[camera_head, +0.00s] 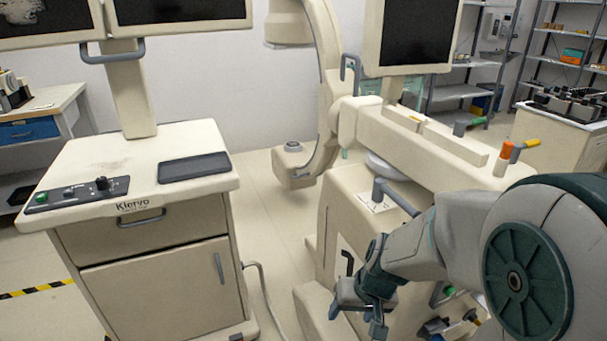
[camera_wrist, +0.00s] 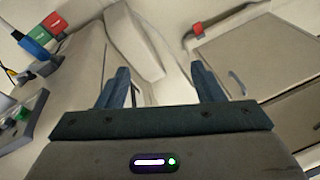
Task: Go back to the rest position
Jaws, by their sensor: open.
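My gripper (camera_wrist: 160,88) shows at the middle of the wrist view, with its two dark blue fingers spread apart and nothing between them. In the head view my gripper (camera_head: 358,310) hangs low at the lower middle, in front of the beige C-arm machine (camera_head: 335,215). My grey arm comes in from the right edge. Whether the gripper touches the machine cannot be told. The fingertips are small and partly hidden by the wrist in the head view.
A cream cart (camera_head: 150,270) with a control panel (camera_head: 78,194) and a dark pad (camera_head: 194,167) stands at the left. Monitors (camera_head: 418,35) rise above both units. Clear floor (camera_head: 262,215) with a cable runs between them. Shelves (camera_head: 570,60) stand at the back right.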

